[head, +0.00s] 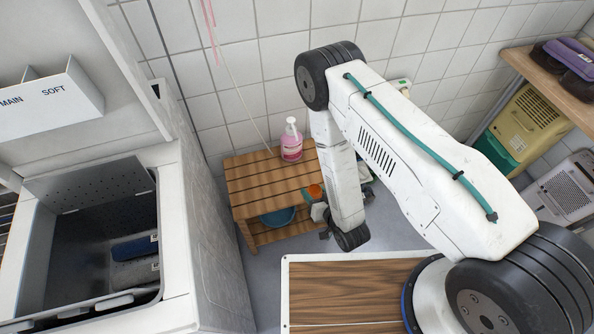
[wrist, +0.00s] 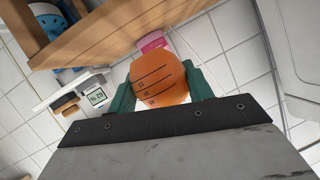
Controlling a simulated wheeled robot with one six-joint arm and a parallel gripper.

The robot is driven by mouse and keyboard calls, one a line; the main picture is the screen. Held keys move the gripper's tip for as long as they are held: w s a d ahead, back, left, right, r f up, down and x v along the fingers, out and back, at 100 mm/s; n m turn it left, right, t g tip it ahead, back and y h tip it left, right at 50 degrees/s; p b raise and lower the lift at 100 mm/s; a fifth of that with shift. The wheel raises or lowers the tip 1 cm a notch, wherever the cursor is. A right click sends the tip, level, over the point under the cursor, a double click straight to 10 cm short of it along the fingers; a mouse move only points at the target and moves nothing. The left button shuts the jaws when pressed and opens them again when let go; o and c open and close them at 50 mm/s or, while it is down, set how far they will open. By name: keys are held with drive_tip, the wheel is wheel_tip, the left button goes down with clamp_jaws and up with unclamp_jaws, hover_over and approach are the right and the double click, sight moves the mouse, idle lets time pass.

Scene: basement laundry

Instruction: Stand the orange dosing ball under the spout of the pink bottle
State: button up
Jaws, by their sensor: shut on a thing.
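The orange dosing ball (head: 315,191), with dark measuring lines, is held between the green fingers of my gripper (wrist: 160,86). In the wrist view the ball (wrist: 158,76) fills the gap between them. My gripper is by the right front side of a slatted wooden bench (head: 262,183). The pink bottle (head: 291,149), with a white pump top, stands upright on the bench at its back right. A piece of its pink body (wrist: 152,42) shows behind the ball in the wrist view; its spout is hidden there. The ball is apart from the bottle, nearer the front.
A blue basin (head: 278,216) sits on the bench's lower shelf. A white washer with an open drum compartment (head: 92,235) stands at the left. A wood-topped surface (head: 345,290) lies in front. A shelf (head: 555,75) is at the right. The bench top left of the bottle is clear.

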drive_tip(key=w+a, duration=0.1)
drive_tip(key=w, duration=0.3)
drive_tip(key=w+a+f, duration=0.1)
drive_tip(key=w+a, duration=0.1)
drive_tip(key=w, duration=0.3)
drive_tip(key=w+a, duration=0.2)
drive_tip(key=w, duration=0.3)
drive_tip(key=shift+a+f, duration=0.1)
drive_tip(key=shift+f, duration=0.15)
drive_tip(key=f, duration=0.3)
drive_tip(key=shift+w+a, duration=0.1)
drive_tip(key=shift+w, duration=0.25)
drive_tip(key=shift+f, duration=0.3)
drive_tip(key=shift+f, duration=0.1)
drive_tip(key=shift+f, duration=0.45)
drive_tip(key=o, duration=1)
drive_tip(key=shift+s+f, duration=0.1)
drive_tip(key=shift+c, duration=0.2)
drive_tip(key=shift+r, duration=0.25)
drive_tip(key=v, duration=1.2)
drive_tip(key=shift+r, duration=0.4)
